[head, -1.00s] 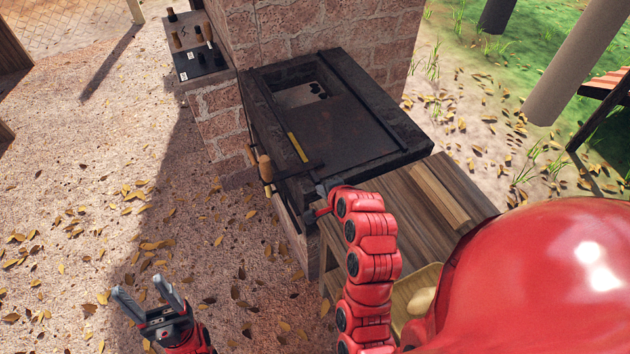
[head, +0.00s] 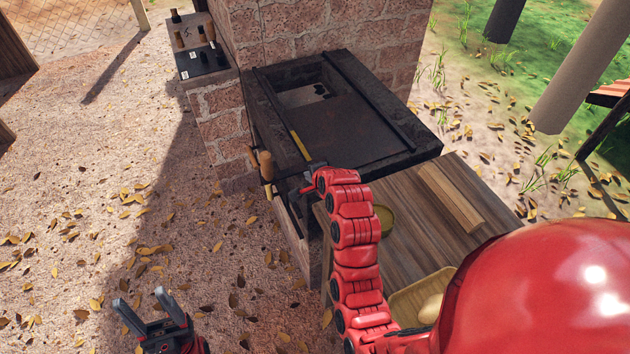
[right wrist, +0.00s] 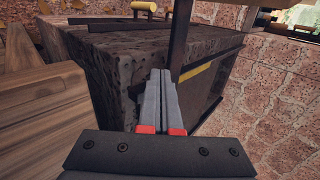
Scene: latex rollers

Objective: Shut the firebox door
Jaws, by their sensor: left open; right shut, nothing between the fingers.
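The firebox is a dark metal unit (head: 335,130) against the brick chimney. At its left front edge are a dark bar and an upright wooden handle (head: 265,163). A yellow strip (head: 300,146) lies along that edge; it also shows in the right wrist view (right wrist: 197,74). I cannot tell the door's angle, since my right arm covers part of the front. My right gripper (right wrist: 161,76) is shut and empty, its tips close to the dark metal beside an upright bar; contact is unclear. My left gripper (head: 141,298) is open and empty over the ground, well away.
A wooden table (head: 405,200) stands right of the firebox, with a plank (head: 450,197), a greenish bowl (head: 385,218) and a tray (head: 405,304). A brick ledge with small bottles (head: 205,62) is at the back left. Leaf-strewn ground at left is open.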

